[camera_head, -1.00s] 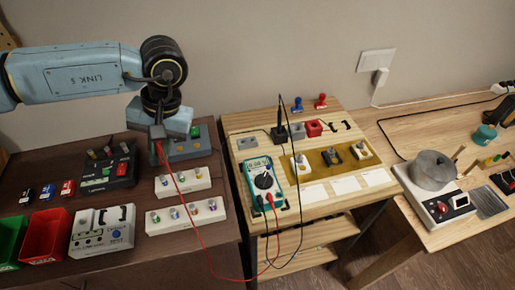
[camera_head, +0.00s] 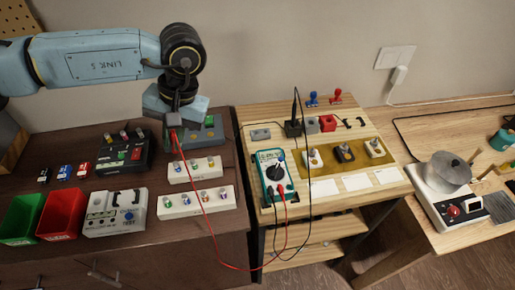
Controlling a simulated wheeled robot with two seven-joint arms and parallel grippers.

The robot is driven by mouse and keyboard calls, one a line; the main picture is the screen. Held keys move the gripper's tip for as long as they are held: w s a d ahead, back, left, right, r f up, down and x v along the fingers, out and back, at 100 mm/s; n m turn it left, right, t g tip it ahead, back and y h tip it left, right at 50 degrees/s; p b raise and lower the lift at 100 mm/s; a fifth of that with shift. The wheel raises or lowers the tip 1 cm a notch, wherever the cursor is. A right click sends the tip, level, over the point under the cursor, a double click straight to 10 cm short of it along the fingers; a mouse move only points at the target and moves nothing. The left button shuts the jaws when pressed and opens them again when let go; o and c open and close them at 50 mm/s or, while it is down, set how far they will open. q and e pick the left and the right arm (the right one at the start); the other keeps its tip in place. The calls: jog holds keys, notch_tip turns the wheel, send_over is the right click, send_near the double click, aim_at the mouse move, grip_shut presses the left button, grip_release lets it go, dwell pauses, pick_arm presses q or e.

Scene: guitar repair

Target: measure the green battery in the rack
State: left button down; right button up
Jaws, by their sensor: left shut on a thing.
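The dark rack (camera_head: 111,165) stands on the brown cabinet at left, with several small cells in it. A green piece (camera_head: 122,155) shows in it beside a red one; I take it for the green battery. My left gripper (camera_head: 173,122) is shut on the red probe, right of the rack and above the cabinet. The probe itself is mostly hidden; its red lead (camera_head: 193,198) hangs down and runs to the teal multimeter (camera_head: 273,176) on the light wood table. The meter's display is too small to read. A black lead rises to a dark holder (camera_head: 293,129). My right gripper is not in view.
A teal-grey box (camera_head: 202,140) with a green lamp stands behind the left gripper. White battery strips (camera_head: 195,202) lie in front. Green (camera_head: 22,219) and red (camera_head: 62,213) bins and a white tester (camera_head: 114,217) line the cabinet's front. A pot (camera_head: 447,172) stands far right.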

pick_arm(q)
jog(key=s+g+y, duration=0.1)
jog(key=s+g, duration=0.1)
jog(key=s, duration=0.6)
notch_tip(320, 180, down, 4)
jog(key=shift+s+a+r+n, duration=0.1)
jog(key=shift+r+n, duration=0.05)
jog(key=shift+n, duration=0.25)
jog(key=shift+b, duration=0.7)
dwell(0.6)
jog(key=shift+f+b, duration=0.55)
jog(key=shift+b, duration=0.1)
dwell(0.9)
jog(key=shift+b, duration=0.35)
dwell(2.8)
jog(key=shift+r, duration=0.1)
dwell(0.4)
